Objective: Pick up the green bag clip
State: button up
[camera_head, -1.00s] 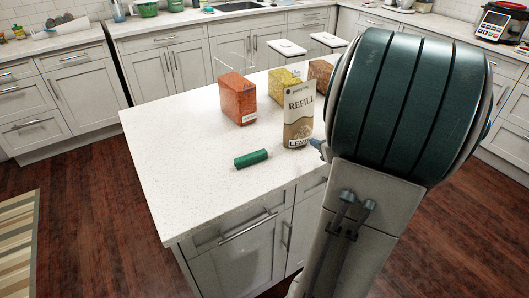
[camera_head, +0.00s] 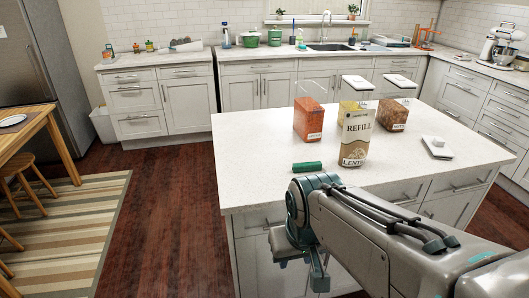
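The green bag clip (camera_head: 307,166) looks like a short green cylinder lying on the white island top (camera_head: 250,160), near its front edge. It is left of and in front of the beige lentils refill bag (camera_head: 355,138). My gripper (camera_head: 300,273) hangs in front of the island, below the level of its top and apart from the clip. Its two fingers look spread with a gap between them, and I see nothing held. My wrist and forearm cover part of the island's front edge and cabinets.
An orange-red filled container (camera_head: 308,120), a yellow one (camera_head: 348,106) and a brown one (camera_head: 392,115) stand behind the clip. A white lid-like piece (camera_head: 437,147) lies at right. The island's left top is clear. A striped rug (camera_head: 70,225) covers the floor at left.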

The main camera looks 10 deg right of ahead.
aim_at(316, 165)
jog(key=u, duration=0.45)
jog(key=k, duration=1.2)
jog(key=u, duration=0.3)
jog(key=i, duration=1.1)
jog(key=z, duration=1.15)
jog(key=i, duration=0.8)
jog(key=z, duration=0.75)
